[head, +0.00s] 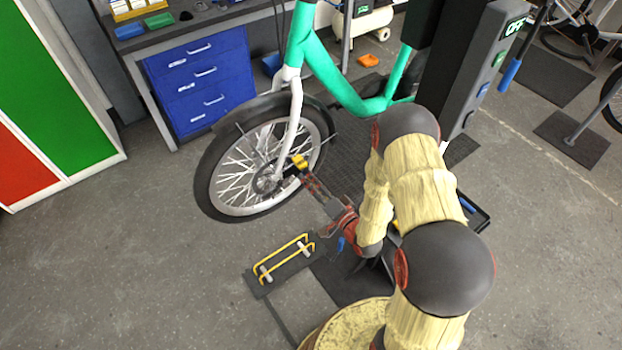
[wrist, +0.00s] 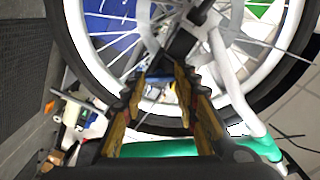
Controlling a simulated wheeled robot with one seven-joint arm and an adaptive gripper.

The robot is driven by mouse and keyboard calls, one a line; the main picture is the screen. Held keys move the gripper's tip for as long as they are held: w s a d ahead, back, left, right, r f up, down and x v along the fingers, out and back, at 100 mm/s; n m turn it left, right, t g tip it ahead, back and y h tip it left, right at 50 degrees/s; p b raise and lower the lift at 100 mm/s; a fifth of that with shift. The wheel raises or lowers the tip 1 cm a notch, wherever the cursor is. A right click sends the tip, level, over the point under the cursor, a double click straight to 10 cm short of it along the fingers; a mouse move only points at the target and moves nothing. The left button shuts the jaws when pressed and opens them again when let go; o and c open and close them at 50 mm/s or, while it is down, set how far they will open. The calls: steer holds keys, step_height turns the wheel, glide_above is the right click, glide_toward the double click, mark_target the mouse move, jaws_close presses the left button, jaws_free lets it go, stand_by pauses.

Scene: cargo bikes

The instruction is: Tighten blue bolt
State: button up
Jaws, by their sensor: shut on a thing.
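The front wheel (head: 262,165) of a green cargo bike stands upright, held in a white fork (head: 292,125). My gripper (head: 301,168) reaches in from the right to the wheel's hub (head: 268,180). In the wrist view my gripper's two yellow-lined fingers (wrist: 163,98) point toward the hub and spokes, with a narrow space between them. They are shut on a small part near the hub, mostly hidden by the fingers. A small blue patch shows between the fingertips, but I cannot tell whether it is the blue bolt or the background.
A blue drawer cabinet (head: 200,80) stands under a workbench behind the wheel. A dark plate with a yellow frame (head: 285,262) lies on the floor in front. A dark stand post (head: 468,70) with buttons rises at the right. Floor at the lower left is clear.

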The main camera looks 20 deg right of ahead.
steer(key=shift+m+p, duration=4.15)
steer(key=shift+m, duration=8.25)
steer(key=shift+f, duration=0.1)
steer(key=shift+c, duration=0.3)
steer(key=o, duration=1.2)
steer(key=shift+s+d, duration=0.1)
steer(key=shift+s, duration=0.05)
